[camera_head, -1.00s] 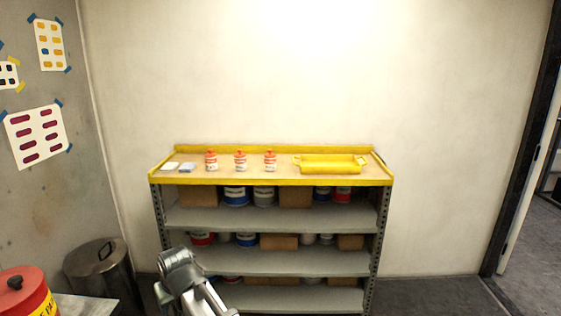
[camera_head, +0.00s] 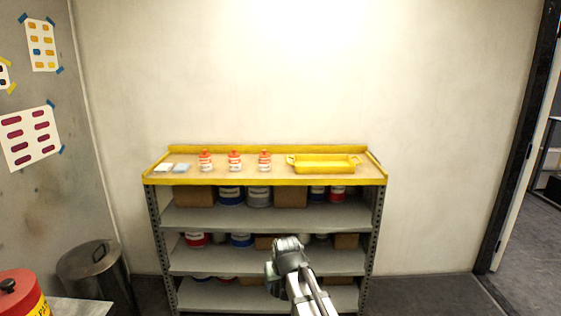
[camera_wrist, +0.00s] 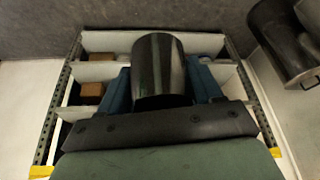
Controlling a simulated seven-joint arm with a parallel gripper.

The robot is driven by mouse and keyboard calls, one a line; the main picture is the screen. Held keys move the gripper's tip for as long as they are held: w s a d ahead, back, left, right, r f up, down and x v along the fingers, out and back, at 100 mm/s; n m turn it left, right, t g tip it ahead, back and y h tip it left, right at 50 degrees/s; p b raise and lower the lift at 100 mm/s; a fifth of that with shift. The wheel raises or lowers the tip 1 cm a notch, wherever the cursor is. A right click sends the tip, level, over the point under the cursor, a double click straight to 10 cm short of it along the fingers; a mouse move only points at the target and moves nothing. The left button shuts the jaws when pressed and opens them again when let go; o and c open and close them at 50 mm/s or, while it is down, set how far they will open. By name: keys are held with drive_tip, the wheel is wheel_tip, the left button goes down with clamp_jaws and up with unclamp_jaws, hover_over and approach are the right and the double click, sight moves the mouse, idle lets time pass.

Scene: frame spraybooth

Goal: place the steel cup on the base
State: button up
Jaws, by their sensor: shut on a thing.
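The steel cup (camera_wrist: 158,65) is a dark, shiny cylinder in the wrist view. My gripper (camera_wrist: 160,88) is shut on it, with one blue finger on each side. The gripper's dark body hides what lies below the cup. In the head view I see part of my arm in front of the shelf unit, and I cannot make out the cup there. I cannot identify a base in either view.
A grey shelf unit with a yellow-rimmed top (camera_head: 264,181) holds cans and boxes. On its top stand small red-capped bottles (camera_head: 235,161), a yellow tray (camera_head: 324,164) and pale pads (camera_head: 172,168). A lidded metal bin (camera_head: 97,277) and a red can (camera_head: 20,296) are at left.

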drive_tip(key=w+d+f+m+h, duration=0.1)
drive_tip(key=w+d+m, duration=0.15)
drive_tip(key=d, duration=1.45)
drive_tip(key=s+r, duration=0.3)
drive_tip(key=s, duration=0.4)
drive_tip(key=shift+s+d+r, duration=0.2)
drive_tip(key=shift+m, duration=0.25)
